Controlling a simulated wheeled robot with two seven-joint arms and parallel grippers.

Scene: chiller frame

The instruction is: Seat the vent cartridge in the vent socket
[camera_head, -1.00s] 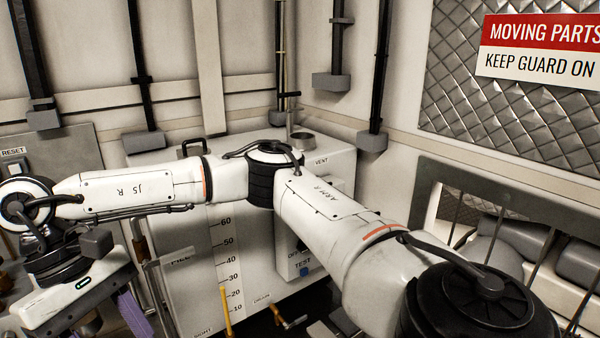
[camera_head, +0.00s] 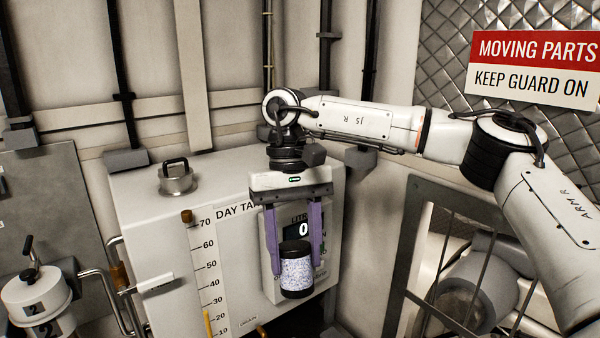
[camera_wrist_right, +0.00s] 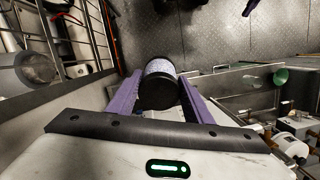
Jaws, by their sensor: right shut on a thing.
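The vent cartridge (camera_head: 297,272) is a short cylinder with black ends and a speckled pale middle. My right gripper (camera_head: 297,264) is shut on it, one purple finger on each side, and holds it roughly upright in front of the day tank (camera_head: 160,235). In the right wrist view the cartridge (camera_wrist_right: 160,85) also sits between the purple fingers. The vent socket is not visible now; my right wrist and gripper cover the right part of the tank top. My left gripper is not in view.
A metal cap with a handle (camera_head: 176,178) stands on the tank top at left. A display panel (camera_head: 275,258) is behind the cartridge. A barred guard frame (camera_head: 415,255) stands at right. Pipes and a white numbered canister (camera_head: 35,295) are at left.

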